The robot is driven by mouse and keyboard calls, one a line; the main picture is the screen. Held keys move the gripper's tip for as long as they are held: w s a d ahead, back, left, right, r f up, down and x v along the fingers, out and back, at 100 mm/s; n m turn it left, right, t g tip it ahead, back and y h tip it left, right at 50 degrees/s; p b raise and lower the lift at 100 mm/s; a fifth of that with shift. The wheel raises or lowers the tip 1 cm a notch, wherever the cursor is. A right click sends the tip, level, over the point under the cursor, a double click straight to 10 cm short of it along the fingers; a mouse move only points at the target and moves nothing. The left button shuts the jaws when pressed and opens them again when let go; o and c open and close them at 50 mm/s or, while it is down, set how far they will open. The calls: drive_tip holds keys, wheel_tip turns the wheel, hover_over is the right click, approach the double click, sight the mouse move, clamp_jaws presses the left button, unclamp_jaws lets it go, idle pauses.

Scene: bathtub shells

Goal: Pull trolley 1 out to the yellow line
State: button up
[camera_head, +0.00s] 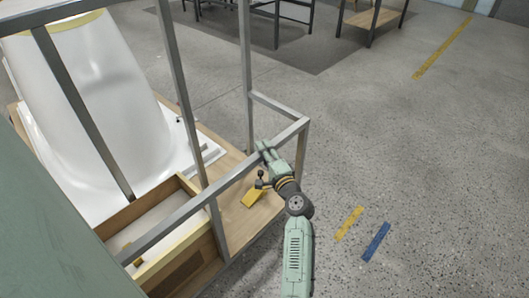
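A trolley with a grey metal frame (168,55) and a wooden deck (240,225) stands on the left, carrying a white bathtub shell (100,85). No number shows on it, so I cannot tell if it is trolley 1. My gripper (263,148) is at the frame's horizontal bar, near its right corner, and its fingers overlap the bar. Whether they are closed around it is too small to tell. A short yellow strip (349,223) lies on the floor to the right of the trolley. A longer yellow line (443,48) runs along the floor at the far right.
A blue strip (376,242) lies beside the short yellow one. A yellow piece (255,195) shows at the deck, below the bar. A wooden box (165,230) sits at the frame's near end. Dark metal stands (278,22) are at the back. The grey floor on the right is clear.

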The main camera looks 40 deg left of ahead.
clamp_jaws()
drive_tip(key=shift+d+f, duration=0.1)
drive_tip(key=shift+d, duration=0.05)
idle(0.5)
